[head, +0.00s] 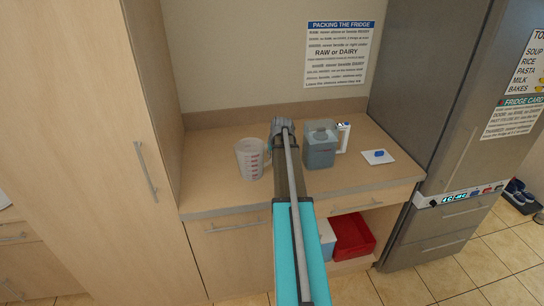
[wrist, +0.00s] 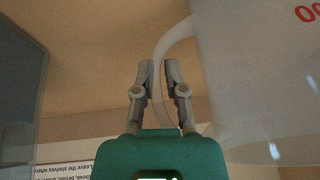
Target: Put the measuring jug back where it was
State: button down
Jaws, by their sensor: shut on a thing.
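The measuring jug (head: 250,160) is a clear whitish jug with red markings, upright at the left part of the counter. In the wrist view the jug (wrist: 255,75) fills the right side, with its pale curved handle (wrist: 160,58) passing between the fingertips. My gripper (head: 281,127) is at the jug's right side, and in the wrist view my gripper (wrist: 158,68) is shut on the handle. My arm hides part of the counter. I cannot tell whether the jug's base touches the counter.
A grey-blue container (head: 320,150) stands just right of my gripper. Behind it is a white item (head: 343,136), and further right a white card with a blue object (head: 378,156). A tall cabinet (head: 95,130) bounds the left, a fridge (head: 425,100) the right. Front counter is clear.

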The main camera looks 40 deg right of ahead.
jog(key=shift+f, duration=0.2)
jog(key=c, duration=0.7)
grip_release()
jog(key=shift+r, duration=0.1)
jog(key=p+v, duration=0.4)
jog(key=v, duration=0.1)
jog(key=p+v, duration=0.7)
jog(key=shift+s+r, duration=0.1)
dwell(0.8)
